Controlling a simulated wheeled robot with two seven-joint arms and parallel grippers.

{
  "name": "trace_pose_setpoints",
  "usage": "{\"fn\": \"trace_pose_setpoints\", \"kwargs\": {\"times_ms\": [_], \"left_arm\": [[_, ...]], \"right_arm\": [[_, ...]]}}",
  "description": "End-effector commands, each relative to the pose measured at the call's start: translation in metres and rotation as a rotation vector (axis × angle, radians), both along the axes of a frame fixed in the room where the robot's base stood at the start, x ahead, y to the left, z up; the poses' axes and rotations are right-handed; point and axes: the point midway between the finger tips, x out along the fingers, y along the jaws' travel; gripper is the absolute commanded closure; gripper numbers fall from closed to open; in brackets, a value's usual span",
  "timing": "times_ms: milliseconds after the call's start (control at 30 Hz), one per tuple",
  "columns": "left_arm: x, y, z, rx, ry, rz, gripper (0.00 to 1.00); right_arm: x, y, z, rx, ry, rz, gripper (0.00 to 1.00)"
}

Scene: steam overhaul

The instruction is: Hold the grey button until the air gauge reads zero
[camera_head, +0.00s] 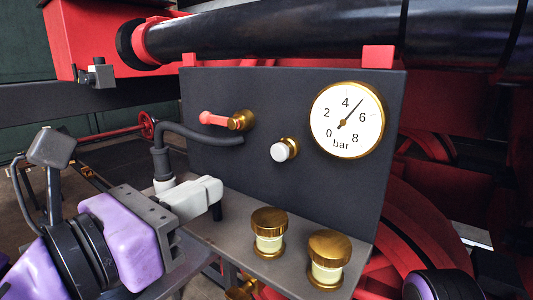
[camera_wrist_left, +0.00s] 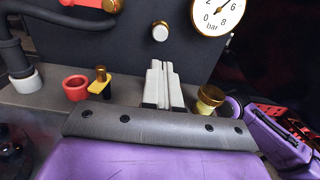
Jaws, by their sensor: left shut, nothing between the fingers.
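The grey button (camera_head: 281,152) is a pale round knob in a brass collar on the dark panel; it also shows in the left wrist view (camera_wrist_left: 160,31). The air gauge (camera_head: 347,120) is white with a brass rim, and its needle points between 4 and 6 bar. My left gripper (camera_head: 216,192) is shut and empty, its pale fingers together in the left wrist view (camera_wrist_left: 160,64). Its tips are below and left of the button in the head view, apart from it. A purple part of my right arm (camera_head: 440,287) shows at the lower right; its fingertips cannot be made out.
A red-handled brass valve (camera_head: 215,119) and a bent grey pipe (camera_head: 195,134) are left of the button. Two brass-capped cups (camera_head: 269,243) (camera_head: 328,270) stand on the ledge. A red cup (camera_wrist_left: 76,88) and a yellow-and-black fitting (camera_wrist_left: 100,83) sit left of my fingers.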

Motion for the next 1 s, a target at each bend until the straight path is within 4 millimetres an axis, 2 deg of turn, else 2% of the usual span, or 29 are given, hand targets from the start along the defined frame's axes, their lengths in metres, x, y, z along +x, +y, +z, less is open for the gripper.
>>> {"fn": "trace_pose_setpoints", "kwargs": {"times_ms": [33,167,500,700,1000], "left_arm": [[0.008,-0.007,0.006,0.005,0.007,-0.003,1.00],[0.031,-0.024,0.000,0.006,0.006,-0.005,1.00],[0.086,-0.063,0.002,0.003,0.004,-0.002,1.00],[0.100,-0.073,0.001,0.001,0.000,-0.002,1.00],[0.101,-0.074,0.000,0.001,0.001,-0.001,1.00]], "right_arm": [[0.000,0.000,0.016,-0.001,-0.001,0.000,0.57],[0.001,0.000,0.014,0.000,-0.002,0.000,0.57],[0.000,0.000,0.030,-0.001,-0.001,0.000,0.57],[0.000,0.000,0.034,0.000,-0.001,0.000,0.57],[0.000,0.000,0.034,0.000,-0.001,0.000,0.57]]}}
